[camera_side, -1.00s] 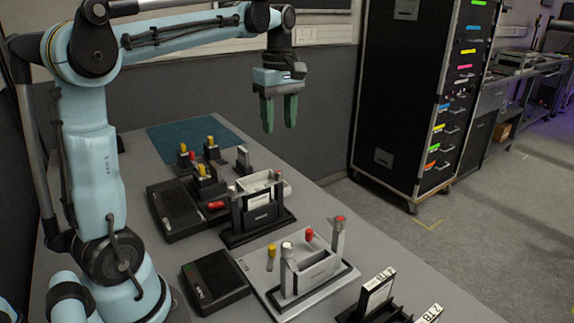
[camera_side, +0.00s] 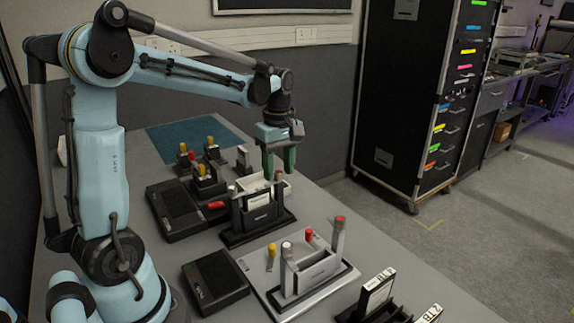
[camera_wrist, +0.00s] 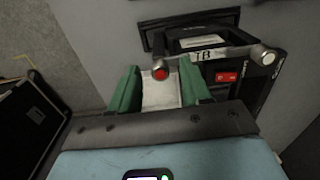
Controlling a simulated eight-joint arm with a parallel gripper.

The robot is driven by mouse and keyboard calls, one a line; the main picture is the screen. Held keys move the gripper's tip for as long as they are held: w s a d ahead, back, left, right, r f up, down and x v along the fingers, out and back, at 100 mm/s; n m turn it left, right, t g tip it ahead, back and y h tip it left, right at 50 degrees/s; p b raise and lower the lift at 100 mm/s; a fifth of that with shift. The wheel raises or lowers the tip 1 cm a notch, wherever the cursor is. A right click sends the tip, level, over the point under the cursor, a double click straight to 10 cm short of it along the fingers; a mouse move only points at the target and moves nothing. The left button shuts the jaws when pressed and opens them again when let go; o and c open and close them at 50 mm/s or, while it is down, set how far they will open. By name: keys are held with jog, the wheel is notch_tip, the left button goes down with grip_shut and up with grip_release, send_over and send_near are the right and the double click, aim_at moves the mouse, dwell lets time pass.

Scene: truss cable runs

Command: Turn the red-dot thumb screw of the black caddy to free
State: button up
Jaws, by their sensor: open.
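The black caddy (camera_side: 258,215) stands mid-table in the side view, with a white card in its front and a pale tray behind. Its red-dot thumb screw (camera_side: 279,175) tops the right-hand post. I cannot tell whether the fingertips reach below the screw's top. The caddy's other screw (camera_wrist: 268,57) has a plain pale top.
A pale caddy (camera_side: 305,273) with its own screws stands in front. Black boxes (camera_side: 175,210) (camera_side: 215,281) lie to the left. Small colour-topped holders (camera_side: 205,180) stand behind. A card rack (camera_side: 375,300) is at the front right. The table edge is just right of the black caddy.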

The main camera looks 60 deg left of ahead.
jog(key=shift+f, duration=0.2)
grip_shut()
